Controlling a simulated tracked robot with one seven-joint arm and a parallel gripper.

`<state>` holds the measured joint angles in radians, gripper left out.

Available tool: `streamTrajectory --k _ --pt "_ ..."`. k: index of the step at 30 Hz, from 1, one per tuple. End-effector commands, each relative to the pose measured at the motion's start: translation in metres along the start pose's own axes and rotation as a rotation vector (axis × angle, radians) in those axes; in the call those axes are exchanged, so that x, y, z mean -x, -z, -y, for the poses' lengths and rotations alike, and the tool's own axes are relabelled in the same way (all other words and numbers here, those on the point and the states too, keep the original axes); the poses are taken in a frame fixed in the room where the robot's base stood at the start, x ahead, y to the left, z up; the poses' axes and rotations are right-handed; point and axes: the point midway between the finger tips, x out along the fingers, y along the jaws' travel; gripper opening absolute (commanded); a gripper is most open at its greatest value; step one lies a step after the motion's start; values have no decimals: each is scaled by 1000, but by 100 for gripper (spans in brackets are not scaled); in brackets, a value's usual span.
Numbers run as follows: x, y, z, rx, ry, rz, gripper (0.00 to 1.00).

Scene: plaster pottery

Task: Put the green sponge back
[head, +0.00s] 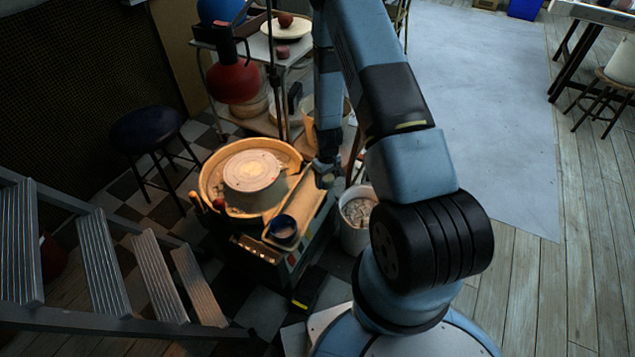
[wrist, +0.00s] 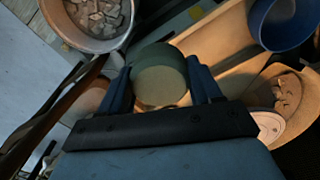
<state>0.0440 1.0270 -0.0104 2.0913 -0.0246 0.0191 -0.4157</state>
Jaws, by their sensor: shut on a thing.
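The green sponge (wrist: 160,80) is a rounded block between the two fingers of my gripper (wrist: 161,90) in the wrist view. My gripper is shut on it. In the head view my gripper (head: 325,172) is small and dark, over the right side of the pottery wheel's tan tray (head: 303,199), with a bit of the sponge (head: 327,182) showing below it. In the wrist view the tray (wrist: 222,50) lies behind the sponge. I cannot tell whether the sponge touches the tray.
A blue cup (head: 283,228) stands at the tray's near end. The wheel head (head: 251,171) and its basin are to the left. A pale bucket (head: 353,239) of scraps stands close on the right. A cart shelf (head: 285,47) and a red lamp (head: 233,80) are behind.

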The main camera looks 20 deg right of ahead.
Motion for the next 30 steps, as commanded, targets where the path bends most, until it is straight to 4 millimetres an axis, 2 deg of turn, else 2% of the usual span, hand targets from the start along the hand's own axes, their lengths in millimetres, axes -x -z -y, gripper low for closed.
streamTrajectory --k 4,17,18,24,30 --pt "1 1 -10 -23 -2 -1 31" --pt "-37 76 -45 -21 -2 -1 31" --pt "-44 81 -47 -21 -1 1 31" --pt "-75 103 -57 -21 -2 0 31" --pt "-88 113 -62 -22 -1 1 31"
